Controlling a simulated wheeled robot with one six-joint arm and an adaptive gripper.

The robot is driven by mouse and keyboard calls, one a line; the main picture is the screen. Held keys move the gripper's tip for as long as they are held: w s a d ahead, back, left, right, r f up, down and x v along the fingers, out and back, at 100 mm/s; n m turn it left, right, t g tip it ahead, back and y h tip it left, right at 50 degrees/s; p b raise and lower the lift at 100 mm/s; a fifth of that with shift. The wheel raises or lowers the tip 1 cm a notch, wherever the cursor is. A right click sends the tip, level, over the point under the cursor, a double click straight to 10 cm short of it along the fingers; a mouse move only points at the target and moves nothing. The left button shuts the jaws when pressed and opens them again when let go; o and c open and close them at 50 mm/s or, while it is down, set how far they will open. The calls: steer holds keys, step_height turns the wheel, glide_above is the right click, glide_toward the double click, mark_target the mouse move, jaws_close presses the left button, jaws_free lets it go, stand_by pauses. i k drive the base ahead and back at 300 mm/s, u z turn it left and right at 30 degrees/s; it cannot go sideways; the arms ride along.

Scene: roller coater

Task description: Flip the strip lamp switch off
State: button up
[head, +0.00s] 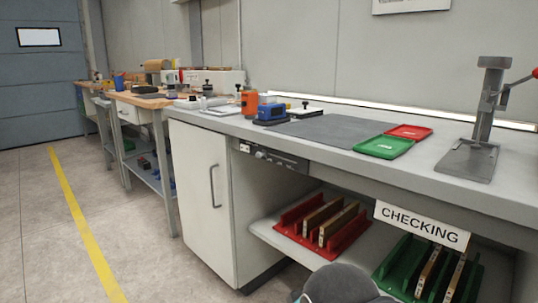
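The strip lamp (400,109) is a long, thin, bright white bar along the wall at the back of the grey bench; it looks lit. A dark control panel (272,156) is fixed under the bench's front edge, right of the cabinet door. It carries a small pale element (244,147) at its left end and small knob-like parts. I cannot tell which of these is the lamp switch, or its position. A rounded dark grey part of my arm shows at the bottom centre, below the panel and apart from it. My gripper is not in view.
The bench top (345,160) holds a dark mat (325,128), a green tray (383,146), a red tray (408,132) and a lever press (480,125). Below are a cabinet (200,195) and a shelf (285,240) with racks. Open floor (120,215) lies left.

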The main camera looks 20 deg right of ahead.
mark_target(247, 148)
steer(key=k, duration=0.6)
steer(key=u, duration=0.45)
steer(key=i, duration=1.2)
steer(key=z, duration=0.75)
